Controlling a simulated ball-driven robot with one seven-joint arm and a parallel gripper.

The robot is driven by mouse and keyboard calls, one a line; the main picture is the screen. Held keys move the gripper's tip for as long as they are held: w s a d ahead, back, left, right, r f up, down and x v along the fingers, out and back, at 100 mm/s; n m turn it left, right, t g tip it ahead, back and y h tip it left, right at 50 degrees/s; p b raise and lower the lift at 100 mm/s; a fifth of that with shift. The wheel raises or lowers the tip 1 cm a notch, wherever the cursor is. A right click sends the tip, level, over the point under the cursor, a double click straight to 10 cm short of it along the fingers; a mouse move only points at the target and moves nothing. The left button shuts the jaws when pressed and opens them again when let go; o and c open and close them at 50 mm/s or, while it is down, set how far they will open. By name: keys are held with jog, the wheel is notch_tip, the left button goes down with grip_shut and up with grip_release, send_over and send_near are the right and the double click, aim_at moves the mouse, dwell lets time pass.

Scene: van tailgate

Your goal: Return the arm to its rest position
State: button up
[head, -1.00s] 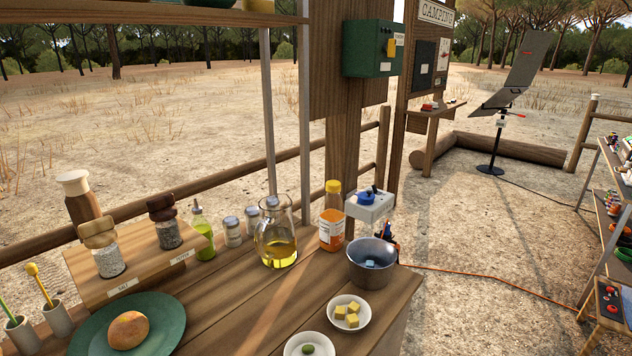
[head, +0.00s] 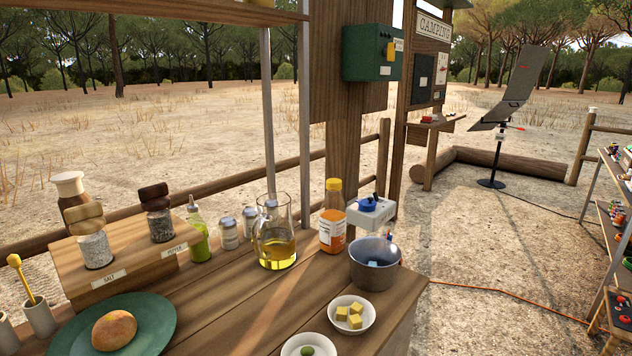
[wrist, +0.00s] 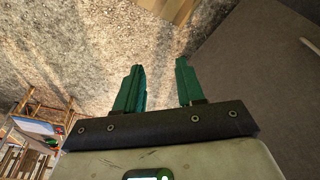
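My gripper (wrist: 160,86) shows in the wrist view only. Its two green fingers are apart with nothing between them. Gravelly ground lies behind the fingers, with a dark grey flat surface at the right. My arm and gripper are not in the head view. Its rest position is not marked in any view.
A wooden counter (head: 237,300) holds a green plate (head: 160,330) with a bun, a glass jug (head: 290,240), a metal pot (head: 374,275), a bowl of yellow cubes (head: 367,326) and salt and pepper jars. Open ground lies to the right, crossed by an orange cable (head: 500,294).

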jog(key=s+f+g+b, duration=0.2)
jog(key=s+f+b, duration=0.1)
jog(key=s+f, duration=0.15)
notch_tip(320, 180, up, 13)
jog(key=p, duration=1.4)
jog(key=shift+w+d, duration=0.2)
jog(key=shift+w, duration=0.1)
dwell(0.7)
